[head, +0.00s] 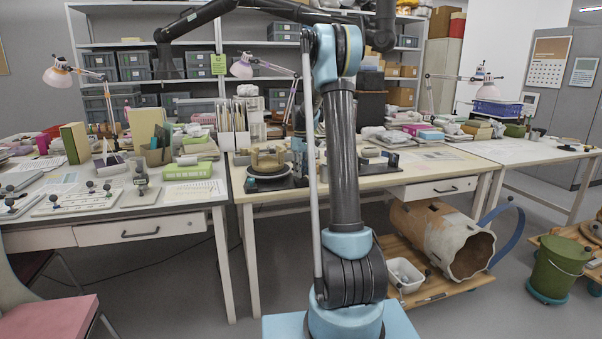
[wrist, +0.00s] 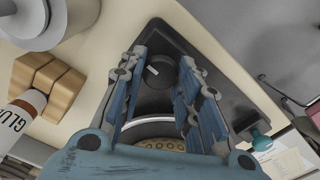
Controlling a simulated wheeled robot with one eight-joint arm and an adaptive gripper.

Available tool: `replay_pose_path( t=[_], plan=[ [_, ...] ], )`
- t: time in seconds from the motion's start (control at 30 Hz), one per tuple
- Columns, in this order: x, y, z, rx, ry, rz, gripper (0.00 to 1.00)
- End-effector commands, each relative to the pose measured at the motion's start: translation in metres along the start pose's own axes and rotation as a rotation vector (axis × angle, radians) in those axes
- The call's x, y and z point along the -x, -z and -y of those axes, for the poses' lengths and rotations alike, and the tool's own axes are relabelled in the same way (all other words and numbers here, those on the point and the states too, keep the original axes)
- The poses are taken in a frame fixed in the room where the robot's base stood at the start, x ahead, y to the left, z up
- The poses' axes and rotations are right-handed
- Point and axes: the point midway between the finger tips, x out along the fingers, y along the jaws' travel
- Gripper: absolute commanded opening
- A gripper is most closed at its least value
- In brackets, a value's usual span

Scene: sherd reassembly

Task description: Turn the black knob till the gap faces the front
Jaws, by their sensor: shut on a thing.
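In the wrist view the black knob (wrist: 158,72) sits on a dark base plate (wrist: 150,38), between the two blue fingers of my gripper (wrist: 163,60). My gripper is shut on the knob. Below it in that view, the pale rim of a round stand and part of a tan piece (wrist: 158,146) show between the fingers. In the head view a tan, broken-edged vessel (head: 267,157) stands on a dark round turntable (head: 268,174) on the middle table. My arm hides the knob there. I cannot tell which way the gap faces.
In the wrist view a glue bottle (wrist: 20,113), wooden blocks (wrist: 46,84) and a grey-white round object (wrist: 28,18) lie left of the base. Papers (head: 432,156) lie on the table's right. A large broken jar (head: 440,238) lies on a low wooden platform.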

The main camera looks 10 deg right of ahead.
Motion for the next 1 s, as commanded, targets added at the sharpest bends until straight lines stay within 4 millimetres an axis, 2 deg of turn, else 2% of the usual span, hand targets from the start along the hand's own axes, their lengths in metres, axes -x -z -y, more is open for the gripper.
replay_pose_path(
  t=[0.23,0.27,0.33,0.77,0.87,1.0],
  plan=[
    [0.000,0.000,-0.001,-0.002,-0.002,0.000,0.07],
    [0.000,0.000,-0.001,-0.002,-0.002,0.000,0.35],
    [0.000,-0.001,-0.001,-0.002,-0.002,0.001,0.51],
    [0.004,-0.001,-0.001,-0.002,-0.001,0.001,0.51],
    [0.015,0.000,-0.001,-0.002,-0.001,0.001,0.51],
    [0.039,-0.001,0.000,-0.002,-0.001,0.001,0.51]
  ],
)
